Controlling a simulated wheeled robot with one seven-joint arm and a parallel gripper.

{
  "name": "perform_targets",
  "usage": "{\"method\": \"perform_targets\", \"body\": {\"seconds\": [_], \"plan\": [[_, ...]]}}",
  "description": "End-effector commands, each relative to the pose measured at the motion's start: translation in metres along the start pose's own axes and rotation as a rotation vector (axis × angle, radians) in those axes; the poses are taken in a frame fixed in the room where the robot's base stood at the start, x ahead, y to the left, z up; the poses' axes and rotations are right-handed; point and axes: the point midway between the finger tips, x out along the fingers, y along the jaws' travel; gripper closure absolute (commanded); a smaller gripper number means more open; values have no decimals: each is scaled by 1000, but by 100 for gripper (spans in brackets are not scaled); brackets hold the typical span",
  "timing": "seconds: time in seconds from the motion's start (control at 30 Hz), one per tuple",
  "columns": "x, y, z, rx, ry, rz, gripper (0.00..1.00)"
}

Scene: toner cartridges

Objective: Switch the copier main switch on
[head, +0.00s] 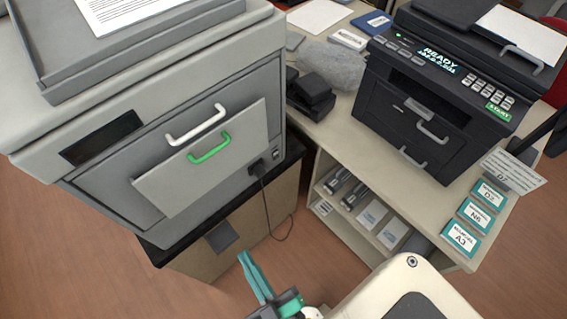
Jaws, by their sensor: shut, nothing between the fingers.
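The large grey copier (85,195) stands at the left on a dark-topped cabinet. Its front has a white handle (196,125) and a green handle (210,149) on a panel that stands out from the body. A small dark fitting (276,154) sits low at the front's right edge, beside a black plug (258,167) with a cord. I cannot tell from here whether this fitting is the main switch or which way it is set. My gripper (243,257), with teal fingers, is shut and empty, below and in front of the copier, apart from it.
A black printer (420,110) reading READY stands on a beige desk (325,135) at the right. Teal-labelled boxes (475,215) lie at the desk's front right. The shelf below holds cartridges and boxes. The cord (268,205) hangs by the cabinet (245,210). Floor is open at lower left.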

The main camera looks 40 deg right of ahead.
Motion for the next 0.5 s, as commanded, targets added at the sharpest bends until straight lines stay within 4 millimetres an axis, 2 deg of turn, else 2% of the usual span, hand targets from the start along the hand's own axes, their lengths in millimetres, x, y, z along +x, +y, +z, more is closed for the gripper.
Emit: {"method": "perform_targets", "body": {"seconds": [0.03,0.1,0.27,0.37,0.5], "plan": [[14,11,1,-78,52,34,100],[30,22,2,-194,120,58,100],[62,43,13,-459,228,74,100],[80,58,29,-620,263,57,100],[102,86,62,-834,265,3,100]]}}
